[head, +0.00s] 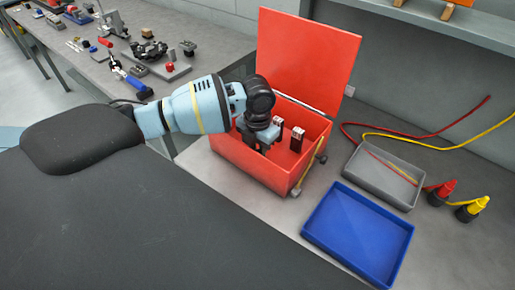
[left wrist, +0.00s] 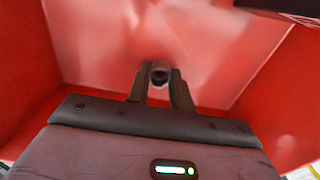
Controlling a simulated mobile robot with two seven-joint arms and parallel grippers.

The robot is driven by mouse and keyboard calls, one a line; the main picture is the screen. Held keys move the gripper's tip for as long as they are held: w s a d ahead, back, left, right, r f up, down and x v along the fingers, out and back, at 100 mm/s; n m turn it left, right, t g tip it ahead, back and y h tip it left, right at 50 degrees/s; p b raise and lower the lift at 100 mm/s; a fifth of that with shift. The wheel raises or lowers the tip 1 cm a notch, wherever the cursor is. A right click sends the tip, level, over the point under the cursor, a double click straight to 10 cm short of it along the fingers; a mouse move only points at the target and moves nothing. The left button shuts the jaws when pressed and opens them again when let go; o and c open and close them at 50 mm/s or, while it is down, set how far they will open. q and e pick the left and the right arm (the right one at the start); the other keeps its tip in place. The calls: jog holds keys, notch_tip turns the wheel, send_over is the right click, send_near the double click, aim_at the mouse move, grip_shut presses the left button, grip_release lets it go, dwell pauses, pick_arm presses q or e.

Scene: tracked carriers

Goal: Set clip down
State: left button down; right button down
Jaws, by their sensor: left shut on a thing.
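My left gripper (head: 260,143) reaches down into the open red box (head: 238,155) from the left. In the left wrist view its fingers (left wrist: 159,80) are shut on a small dark, round-ended thing (left wrist: 160,73), which I take for the clip. The red walls of the box (left wrist: 100,45) surround it in that view. I cannot tell whether the clip touches the box floor. In the head view the clip is hidden by the gripper. My right gripper is not in view.
The red lid (head: 310,55) stands open behind. Two small dark blocks with pale tops, one of them here (head: 297,138), stand inside the box. A blue tray (head: 358,235) and a grey tray (head: 383,175) lie right, beside red (head: 441,192) and yellow (head: 472,208) cable plugs.

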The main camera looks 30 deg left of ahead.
pick_arm(q)
jog(key=shift+f, duration=0.1)
jog(key=c, duration=1.2)
grip_release()
jog(key=shift+c, duration=0.2)
notch_tip(320, 180, up, 12)
